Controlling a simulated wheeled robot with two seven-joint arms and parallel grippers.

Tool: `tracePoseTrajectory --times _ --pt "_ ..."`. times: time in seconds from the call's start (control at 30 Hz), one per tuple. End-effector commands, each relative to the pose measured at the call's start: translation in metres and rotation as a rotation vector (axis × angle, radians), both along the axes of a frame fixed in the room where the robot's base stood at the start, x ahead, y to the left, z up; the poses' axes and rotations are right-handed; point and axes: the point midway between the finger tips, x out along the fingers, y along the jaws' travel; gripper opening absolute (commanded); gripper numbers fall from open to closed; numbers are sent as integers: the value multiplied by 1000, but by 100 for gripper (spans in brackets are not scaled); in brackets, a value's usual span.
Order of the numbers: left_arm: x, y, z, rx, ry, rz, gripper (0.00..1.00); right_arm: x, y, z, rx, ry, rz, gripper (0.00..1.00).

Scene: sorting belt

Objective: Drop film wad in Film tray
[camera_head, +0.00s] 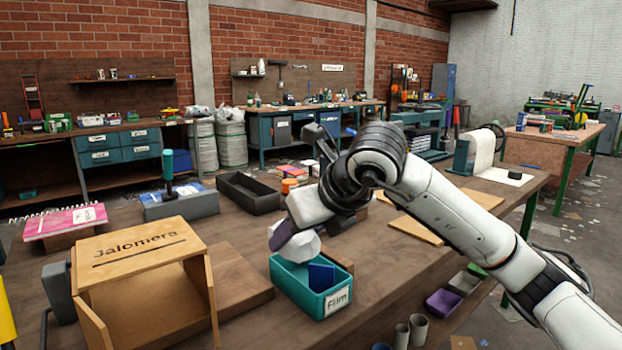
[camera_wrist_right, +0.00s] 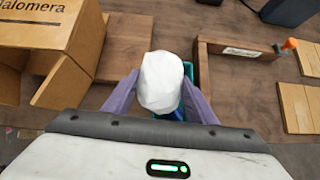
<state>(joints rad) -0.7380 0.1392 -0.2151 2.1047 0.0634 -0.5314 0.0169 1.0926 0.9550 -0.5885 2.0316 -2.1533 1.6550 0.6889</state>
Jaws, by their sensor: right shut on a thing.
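The white film wad (camera_head: 298,247) is held between the fingers of my right gripper (camera_head: 284,236). In the right wrist view the wad (camera_wrist_right: 161,84) sits between the two purple-grey fingers (camera_wrist_right: 160,98). The teal Film tray (camera_head: 292,290), with a white "Film" label on its front, stands on the bench just below the wad. A dark blue piece (camera_head: 321,276) lies in the tray. In the right wrist view the wad hides most of the tray (camera_wrist_right: 188,72). My left gripper is not in view.
A wooden box marked "Jalomera" (camera_head: 140,247) stands left of the tray on the wooden bench. A black open bin (camera_head: 248,193) and a grey block with a teal-handled tool (camera_head: 181,203) stand behind. Purple and grey bins (camera_head: 442,302) sit lower, right of the bench.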

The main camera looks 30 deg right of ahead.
Motion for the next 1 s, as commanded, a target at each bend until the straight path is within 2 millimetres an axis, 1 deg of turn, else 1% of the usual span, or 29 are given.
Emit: tracePoseTrajectory --times 0.03,0.1,0.2,0.27,0.37,0.47,0.63,0.8,0.9,1.0 --pt "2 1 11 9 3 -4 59 5 -17 18 4 1 0 31" --pt "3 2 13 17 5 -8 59 11 -33 30 6 -6 11 31" --pt "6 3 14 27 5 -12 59 16 -49 40 4 -14 23 31" --pt "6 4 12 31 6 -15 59 17 -54 43 4 -18 28 31" --pt "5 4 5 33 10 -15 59 18 -57 39 3 -20 33 31" --pt "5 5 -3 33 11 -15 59 18 -57 30 2 -20 33 31" --pt "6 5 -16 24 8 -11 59 17 -56 10 3 -20 33 31" --pt "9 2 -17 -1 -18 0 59 17 -56 -9 3 -21 33 31" --pt "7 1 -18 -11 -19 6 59 17 -56 -16 3 -21 33 31" --pt "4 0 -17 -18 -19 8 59 17 -56 -18 3 -21 33 31"
